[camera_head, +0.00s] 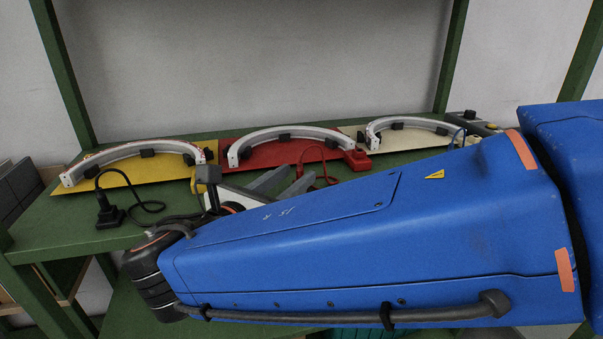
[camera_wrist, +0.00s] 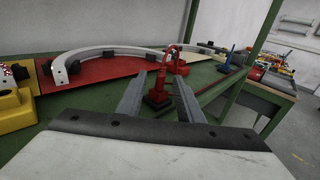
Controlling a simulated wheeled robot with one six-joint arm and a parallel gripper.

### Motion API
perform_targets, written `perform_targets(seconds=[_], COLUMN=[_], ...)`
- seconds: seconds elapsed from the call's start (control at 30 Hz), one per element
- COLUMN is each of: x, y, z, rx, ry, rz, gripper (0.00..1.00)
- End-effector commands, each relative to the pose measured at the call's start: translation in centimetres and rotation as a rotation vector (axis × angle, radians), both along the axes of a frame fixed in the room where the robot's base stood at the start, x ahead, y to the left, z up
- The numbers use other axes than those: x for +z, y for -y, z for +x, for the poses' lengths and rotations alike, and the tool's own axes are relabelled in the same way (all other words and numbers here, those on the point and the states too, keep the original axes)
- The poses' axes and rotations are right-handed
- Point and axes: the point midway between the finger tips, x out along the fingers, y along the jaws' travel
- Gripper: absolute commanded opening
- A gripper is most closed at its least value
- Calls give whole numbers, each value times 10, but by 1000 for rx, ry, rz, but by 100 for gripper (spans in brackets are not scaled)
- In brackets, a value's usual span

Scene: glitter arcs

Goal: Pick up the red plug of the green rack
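The red plug (camera_wrist: 159,94) stands on the green rack (camera_wrist: 85,108) with a dark part at its base. Its red cable (camera_wrist: 166,58) rises from it and arcs over to a red block (camera_wrist: 178,68). My gripper (camera_wrist: 159,78) is open, with nothing held. In the wrist view the plug appears between its two grey fingers; I cannot tell whether they touch it. In the head view the fingers (camera_head: 300,174) reach over the rack top, left of the cable.
A red board (camera_head: 262,155) with a white arc, a yellow board (camera_head: 135,176) and a cream board (camera_head: 385,141) stand along the rack's back. A black plug (camera_head: 109,212) with its cable lies at the left. A blue plug (camera_wrist: 226,67) stands farther along.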

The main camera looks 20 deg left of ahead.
Motion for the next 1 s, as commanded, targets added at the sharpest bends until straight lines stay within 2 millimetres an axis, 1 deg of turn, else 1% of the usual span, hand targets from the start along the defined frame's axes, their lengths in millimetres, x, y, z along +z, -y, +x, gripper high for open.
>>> perform_targets(seconds=[0.1,0.27,0.37,0.6,0.7,0.8,1.0], x=[0,-1,-1,-3,-3,-4,-4], y=[3,4,7,14,17,17,17], z=[11,17,24,54,62,66,66], rx=[-2,0,-2,-2,-2,0,1], ry=[1,1,1,0,0,0,0], rz=[0,0,0,0,0,0,0], gripper=[34,34,34,34,34,34,34])
